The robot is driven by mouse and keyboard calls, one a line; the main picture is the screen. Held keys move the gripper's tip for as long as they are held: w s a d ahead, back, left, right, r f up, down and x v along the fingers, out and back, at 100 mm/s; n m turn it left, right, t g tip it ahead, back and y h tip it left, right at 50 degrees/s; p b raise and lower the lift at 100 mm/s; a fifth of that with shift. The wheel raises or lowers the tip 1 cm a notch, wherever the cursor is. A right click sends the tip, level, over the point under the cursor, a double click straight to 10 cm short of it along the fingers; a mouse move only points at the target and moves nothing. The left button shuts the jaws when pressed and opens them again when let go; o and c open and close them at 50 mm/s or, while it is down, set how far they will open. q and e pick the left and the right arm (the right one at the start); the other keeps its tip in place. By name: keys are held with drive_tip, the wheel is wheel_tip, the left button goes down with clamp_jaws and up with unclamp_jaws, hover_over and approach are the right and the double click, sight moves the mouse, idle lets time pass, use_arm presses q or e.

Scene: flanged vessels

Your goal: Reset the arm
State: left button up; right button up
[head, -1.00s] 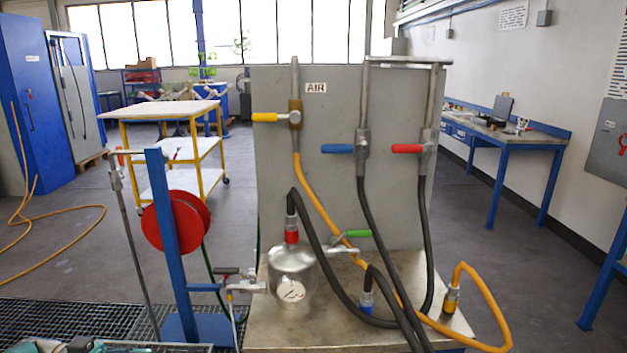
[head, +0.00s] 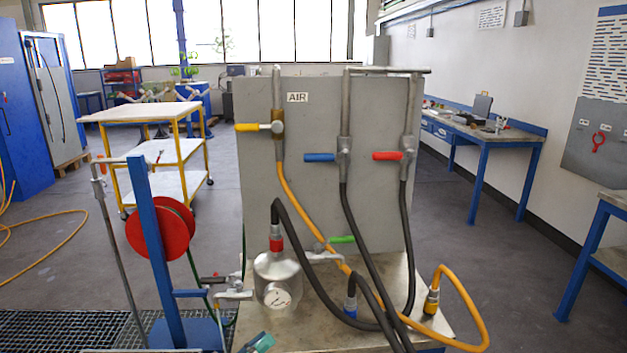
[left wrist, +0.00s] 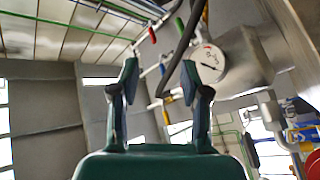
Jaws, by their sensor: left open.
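My left gripper (head: 258,343) shows as a small teal piece at the bottom edge of the head view, below the vessel. In the left wrist view the gripper (left wrist: 160,82) has its two fingers apart with nothing between them. The silver vessel (head: 279,275) with a round gauge (head: 277,298) stands on the bench, joined to a black hose by a red coupling. In the tilted left wrist view the gauge (left wrist: 208,63) appears right of the fingers. My right gripper is in neither view.
A grey panel (head: 330,110) carries yellow, blue and red valve handles with hoses hanging down. A yellow hose (head: 470,295) loops off the bench's right side. A blue post (head: 157,250) with a red reel stands left. Open floor lies right of the bench.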

use_arm(q)
drive_tip(key=s+d+f+n+g+y, duration=0.1)
drive_tip(key=s+f+n+g+y, duration=0.2)
drive_tip(key=f, duration=0.6)
drive_tip(key=s+f+n+g+y, duration=0.1)
drive_tip(key=s+f+n+y, duration=0.1)
drive_tip(key=s+f+y, duration=0.5)
drive_tip(key=s+a+f+g+y, duration=0.1)
drive_tip(key=s+f+g, duration=0.3)
drive_tip(key=s, duration=0.6)
drive_tip(key=s+a+f+m+g, duration=0.1)
drive_tip(key=s+f+g, duration=0.4)
drive_tip(key=s, duration=0.5)
drive_tip(key=shift+s+f+m+y, duration=0.3)
drive_tip(key=shift+f+y, duration=0.1)
drive_tip(key=shift+f, duration=0.4)
drive_tip(key=shift+w, duration=0.1)
